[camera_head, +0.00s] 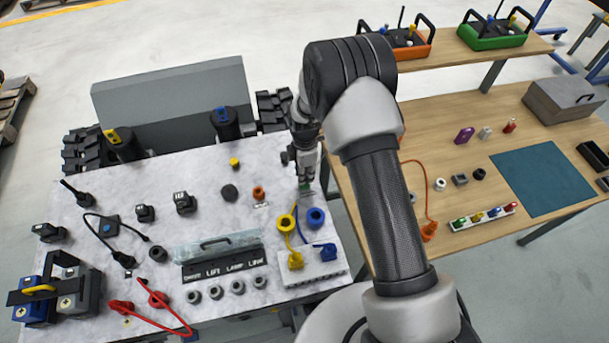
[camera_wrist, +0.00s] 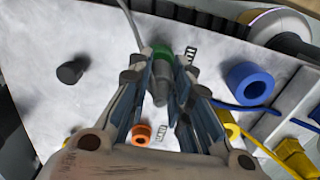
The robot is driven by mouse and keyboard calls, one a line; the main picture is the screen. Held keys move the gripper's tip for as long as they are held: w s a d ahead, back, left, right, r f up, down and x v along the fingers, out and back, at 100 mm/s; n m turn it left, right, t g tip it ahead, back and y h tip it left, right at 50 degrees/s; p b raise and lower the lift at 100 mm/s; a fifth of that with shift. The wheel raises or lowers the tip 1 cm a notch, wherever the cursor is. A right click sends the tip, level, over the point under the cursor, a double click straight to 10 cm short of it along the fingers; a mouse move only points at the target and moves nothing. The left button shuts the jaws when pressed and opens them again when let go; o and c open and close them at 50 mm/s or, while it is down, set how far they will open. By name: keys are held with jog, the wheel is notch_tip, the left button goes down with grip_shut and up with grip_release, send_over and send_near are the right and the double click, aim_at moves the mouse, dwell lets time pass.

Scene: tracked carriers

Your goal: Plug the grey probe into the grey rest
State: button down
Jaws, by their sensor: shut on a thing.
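My gripper (camera_head: 305,180) points down over the right part of the pale marbled deck. In the wrist view its fingers (camera_wrist: 160,92) close on the grey probe (camera_wrist: 161,84), a short grey cylinder. A green piece (camera_wrist: 162,54) shows right at its far end, beside a small printed label; the green (camera_head: 305,188) also shows just below the fingers. I cannot tell whether probe and green piece are joined.
An orange ring (camera_head: 259,192) lies close to the left of my gripper. A blue ring (camera_head: 316,218) and a yellow ring (camera_head: 286,223), with cables to a white block (camera_head: 315,268), are near in front. A wooden table (camera_head: 470,130) stands at right.

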jog(key=shift+r+p, duration=0.5)
jog(key=shift+r, duration=0.45)
jog(key=shift+r+p, duration=0.95)
jog(key=shift+r, duration=0.85)
jog(key=c, duration=2)
grip_release()
grip_shut()
